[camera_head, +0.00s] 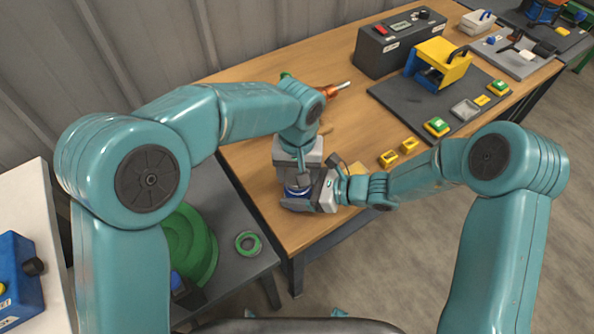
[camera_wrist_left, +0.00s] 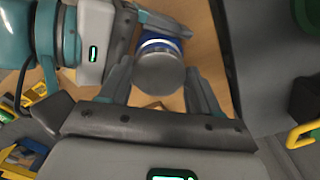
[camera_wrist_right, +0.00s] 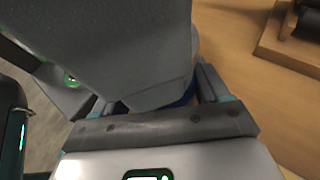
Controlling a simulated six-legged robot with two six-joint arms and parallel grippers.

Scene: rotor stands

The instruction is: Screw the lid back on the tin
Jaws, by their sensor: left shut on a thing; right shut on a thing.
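The blue tin (camera_head: 293,202) is near the front edge of the wooden table, mostly hidden by my grippers in the head view. Its round grey lid (camera_wrist_left: 158,72) sits at the tin's top end in the left wrist view, with the blue tin body (camera_wrist_left: 158,44) beyond. My left gripper (camera_head: 298,186) comes from above and is shut on the lid, a finger at each side. My right gripper (camera_head: 314,200) comes from the right and is shut on the tin. In the right wrist view, my left gripper covers most of the tin; only a blue strip (camera_wrist_right: 186,98) shows.
On the wooden table (camera_head: 240,150), an orange-handled tool (camera_head: 328,91) lies behind my left arm. Small yellow blocks (camera_head: 389,159) lie right of the grippers. A dark mat with a yellow-blue fixture (camera_head: 443,62) is farther right. A green ring (camera_head: 248,244) lies on a lower grey table.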

